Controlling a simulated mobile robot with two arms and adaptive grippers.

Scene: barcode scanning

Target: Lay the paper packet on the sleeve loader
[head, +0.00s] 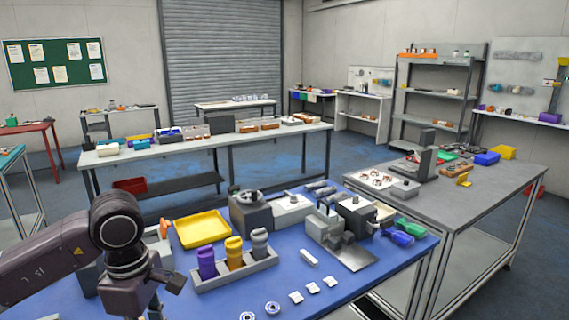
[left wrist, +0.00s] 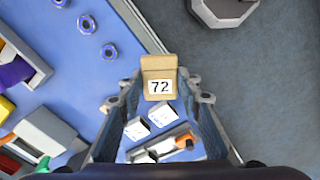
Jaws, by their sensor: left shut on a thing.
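My left gripper (left wrist: 160,98) shows in the left wrist view, shut on a brown paper packet with a white label reading 72 (left wrist: 158,66). The packet is held above the table's edge. In the head view my left arm comes in at the lower left; its fingertips and the packet are not visible there. A grey machine with a flat metal plate (head: 354,257) stands on the blue table, right of centre; it may be the sleeve loader, but I cannot tell for certain. My right gripper is not in view.
The blue table (head: 215,304) carries a yellow tray (head: 202,229), a grey rack (head: 237,276) with purple, yellow and grey items, and several small white pieces (head: 312,288). Green and blue tools (head: 408,228) lie at the right. A grey bench (head: 480,190) stands beyond the table's right edge.

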